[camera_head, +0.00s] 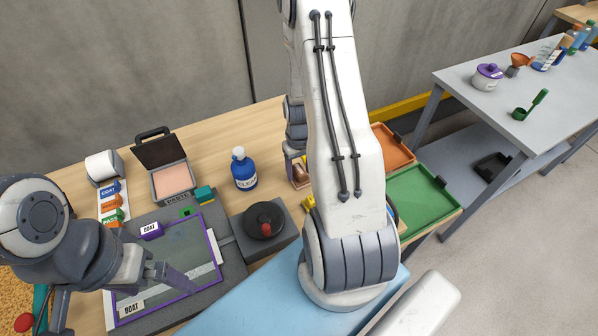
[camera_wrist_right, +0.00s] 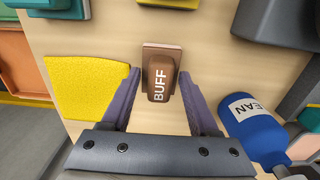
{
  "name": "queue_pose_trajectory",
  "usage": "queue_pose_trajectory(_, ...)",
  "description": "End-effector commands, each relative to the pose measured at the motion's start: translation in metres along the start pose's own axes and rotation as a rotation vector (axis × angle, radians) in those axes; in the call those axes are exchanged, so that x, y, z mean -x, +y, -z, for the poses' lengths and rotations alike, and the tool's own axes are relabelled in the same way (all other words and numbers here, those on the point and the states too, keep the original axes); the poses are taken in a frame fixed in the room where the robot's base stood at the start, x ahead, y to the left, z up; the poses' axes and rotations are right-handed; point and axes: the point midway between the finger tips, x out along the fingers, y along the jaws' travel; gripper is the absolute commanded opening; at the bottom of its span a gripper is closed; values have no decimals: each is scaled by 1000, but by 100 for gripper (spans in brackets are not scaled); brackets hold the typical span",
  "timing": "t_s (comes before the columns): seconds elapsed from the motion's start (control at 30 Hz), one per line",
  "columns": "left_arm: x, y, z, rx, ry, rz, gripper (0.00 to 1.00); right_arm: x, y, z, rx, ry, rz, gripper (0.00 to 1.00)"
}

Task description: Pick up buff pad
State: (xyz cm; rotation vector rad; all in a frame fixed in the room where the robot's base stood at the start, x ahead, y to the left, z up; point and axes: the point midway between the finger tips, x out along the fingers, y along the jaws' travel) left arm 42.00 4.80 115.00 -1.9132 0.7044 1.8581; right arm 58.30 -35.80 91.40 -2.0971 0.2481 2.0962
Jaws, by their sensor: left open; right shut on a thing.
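The buff pad (camera_wrist_right: 158,85) is a brown block marked BUFF with a paler base. In the right wrist view it is upright between the two purple fingers of my right gripper (camera_wrist_right: 160,76), which is shut on it. I cannot tell whether its base is touching the wooden bench. In the head view the pad (camera_head: 300,174) shows only partly beside my right arm, which hides most of that gripper. My left gripper (camera_head: 190,284) is open and empty over the purple-framed panel (camera_head: 214,240) at the lower left.
A yellow sponge-like piece (camera_wrist_right: 88,86) and a blue CLEAN bottle (camera_wrist_right: 258,128) flank the pad. The bottle (camera_head: 244,170) also shows in the head view. A black round disc with a red knob (camera_head: 264,221) and an open paste box (camera_head: 172,180) are on the bench. Green tray (camera_head: 425,195) at right.

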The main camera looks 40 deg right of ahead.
Motion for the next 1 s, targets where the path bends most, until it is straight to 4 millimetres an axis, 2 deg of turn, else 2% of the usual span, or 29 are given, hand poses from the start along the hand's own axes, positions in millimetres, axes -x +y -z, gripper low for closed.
queue_pose_trajectory(0.17, -6, 0, 0, 0, 0, 0, 100, 14, 0, 1, 0, 5, -1, 0)
queue_pose_trajectory(0.3, -12, -1, -1, 0, 0, 0, 100, 38, 0, 2, 0, 8, -2, 0)
queue_pose_trajectory(0.7, -31, -2, -2, -2, 0, 0, 100, 89, 77, -45, -7, 3, -2, 0)
queue_pose_trajectory(0.83, -34, -2, -2, -2, 0, 0, 100, 100, 91, -54, -4, 2, -2, 0)
queue_pose_trajectory(1.0, -35, -2, -2, -2, 0, 0, 100, 106, 100, -60, -2, 0, -1, 0)
